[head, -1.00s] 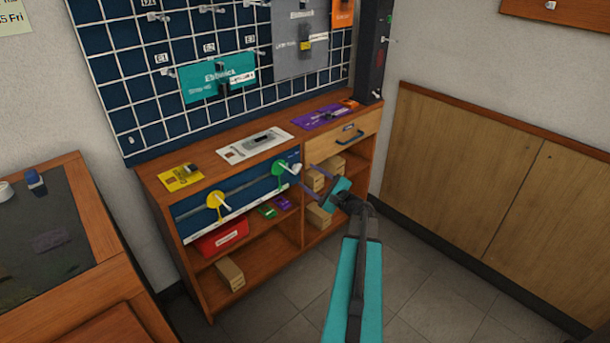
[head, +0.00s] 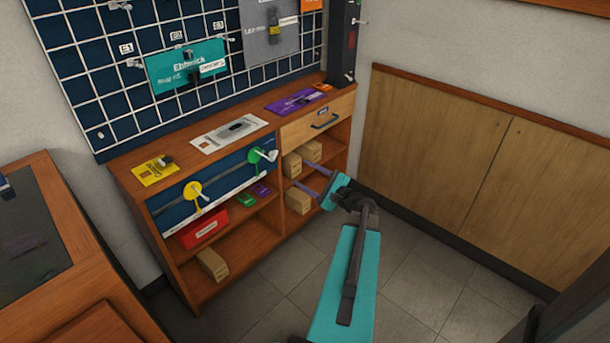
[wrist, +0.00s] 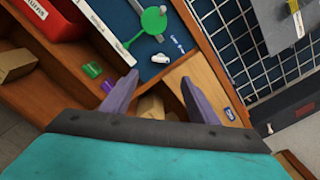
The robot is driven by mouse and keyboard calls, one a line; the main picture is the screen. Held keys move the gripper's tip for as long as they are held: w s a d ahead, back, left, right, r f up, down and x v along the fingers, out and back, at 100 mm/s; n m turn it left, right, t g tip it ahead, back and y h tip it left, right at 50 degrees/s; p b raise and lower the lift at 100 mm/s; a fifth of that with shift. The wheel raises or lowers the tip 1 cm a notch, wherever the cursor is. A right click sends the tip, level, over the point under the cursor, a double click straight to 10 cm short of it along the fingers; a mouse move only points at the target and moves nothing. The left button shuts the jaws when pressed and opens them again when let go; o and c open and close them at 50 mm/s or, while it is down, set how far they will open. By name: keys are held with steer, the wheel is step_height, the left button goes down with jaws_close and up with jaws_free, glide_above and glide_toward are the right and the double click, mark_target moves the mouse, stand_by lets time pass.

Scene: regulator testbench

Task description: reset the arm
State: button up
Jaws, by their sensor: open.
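My gripper (head: 313,182) is at the end of my teal arm, in front of the right-hand shelves of the wooden cabinet (head: 172,268). In the wrist view its two purple fingers (wrist: 158,92) stand wide apart with nothing between them. A green round tag (head: 256,155) and a yellow round tag (head: 194,190), each with a white lever, are on the blue front panel (head: 225,178) to the left of the gripper. The green tag also shows in the wrist view (wrist: 152,20), apart from the fingers.
Cardboard boxes (head: 298,202) sit on the shelves near my gripper. A red bin (head: 203,230) is on the left shelf. A closed drawer (head: 300,127) with a dark handle is at the upper right. A wooden desk (head: 85,265) stands at left. The tiled floor (head: 420,255) is clear.

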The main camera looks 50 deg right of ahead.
steer(key=w+a+f+n+g+y+p, duration=0.25)
steer(key=a+f, duration=0.25)
steer(key=a, duration=0.5)
steer(key=w+a+f+n+g+y+p, duration=0.1)
steer(key=w+a+f+n+g+y, duration=0.2)
steer(key=a, duration=0.7)
steer(key=w+a+f+n+g+y+p, duration=0.2)
steer(key=a+f+n+g+y, duration=0.15)
steer(key=a+f, duration=0.45)
steer(key=s+a+f+n+g+p, duration=0.25)
steer(key=s+a, duration=0.25)
steer(key=a, duration=0.3)
steer(key=s+a+f+n+g+h+p, duration=0.1)
steer(key=s+a+f+n+g, duration=0.1)
steer(key=s+a+n+g, duration=0.35)
steer(key=s+a+f+n+g+p, duration=0.1)
steer(key=s+a+f+n+p, duration=0.15)
steer(key=a, duration=0.75)
steer(key=s+a+n+g+h+p, duration=0.1)
steer(key=s+n+g+h+p, duration=0.2)
steer(key=s, duration=1.1)
steer(key=n+g+h, duration=0.2)
steer(key=n+h, duration=0.1)
steer(key=n, duration=0.2)
steer(key=shift+s+a+f+h, duration=0.25)
steer(key=shift+s+a+h, duration=0.1)
steer(key=shift+s+h, duration=0.05)
